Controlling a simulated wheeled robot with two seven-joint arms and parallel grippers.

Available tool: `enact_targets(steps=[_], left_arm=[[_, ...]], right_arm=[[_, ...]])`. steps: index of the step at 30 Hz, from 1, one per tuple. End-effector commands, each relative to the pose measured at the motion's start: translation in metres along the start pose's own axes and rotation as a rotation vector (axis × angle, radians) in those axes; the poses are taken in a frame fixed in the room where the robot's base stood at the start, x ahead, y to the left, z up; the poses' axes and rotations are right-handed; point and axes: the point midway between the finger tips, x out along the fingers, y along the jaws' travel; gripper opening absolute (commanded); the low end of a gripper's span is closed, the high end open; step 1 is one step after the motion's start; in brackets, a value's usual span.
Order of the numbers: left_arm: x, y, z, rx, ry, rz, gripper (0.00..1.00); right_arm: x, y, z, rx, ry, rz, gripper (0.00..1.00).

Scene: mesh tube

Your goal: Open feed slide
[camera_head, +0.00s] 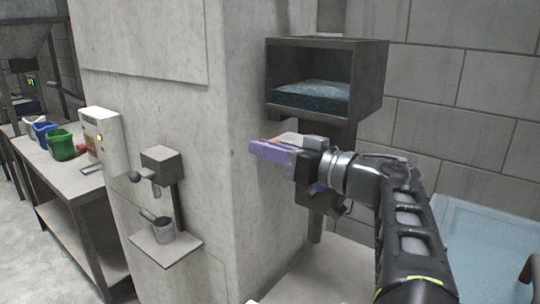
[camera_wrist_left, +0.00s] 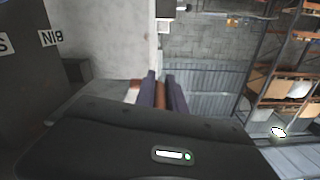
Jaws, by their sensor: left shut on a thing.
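A dark metal hopper (camera_head: 371,85) with a clear front window and dark granular material inside is fixed by the concrete pillar in the head view. A dark chute (camera_head: 318,222) runs down below it. My left gripper (camera_head: 268,151), with purple fingers, is just under the hopper, in front of the chute. In the left wrist view the gripper (camera_wrist_left: 163,92) is shut on a narrow orange-brown piece (camera_wrist_left: 161,96), which looks like the feed slide's handle. The gripper and wrist hide the slide, so I cannot tell how far open it is. My right gripper is not in view.
A concrete pillar (camera_head: 225,255) stands close left of the gripper. A bench (camera_head: 45,165) with coloured bins stands at left. A pale blue surface (camera_head: 485,235) lies at right.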

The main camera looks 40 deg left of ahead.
Motion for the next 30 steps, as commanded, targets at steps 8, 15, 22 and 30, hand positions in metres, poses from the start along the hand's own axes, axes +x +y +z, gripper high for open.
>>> enact_targets(steps=[8,15,22,30], left_arm=[[0.000,0.000,-0.001,-0.001,-0.001,0.000,0.26],[0.000,0.000,0.000,0.000,-0.001,0.000,0.36],[-0.004,0.001,0.000,-0.001,0.001,0.001,0.36],[-0.041,0.002,0.001,-0.001,0.002,0.002,0.36]], right_arm=[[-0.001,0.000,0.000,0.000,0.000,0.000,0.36],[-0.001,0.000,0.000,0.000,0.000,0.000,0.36],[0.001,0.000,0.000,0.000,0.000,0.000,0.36],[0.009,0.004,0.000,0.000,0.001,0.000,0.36]])
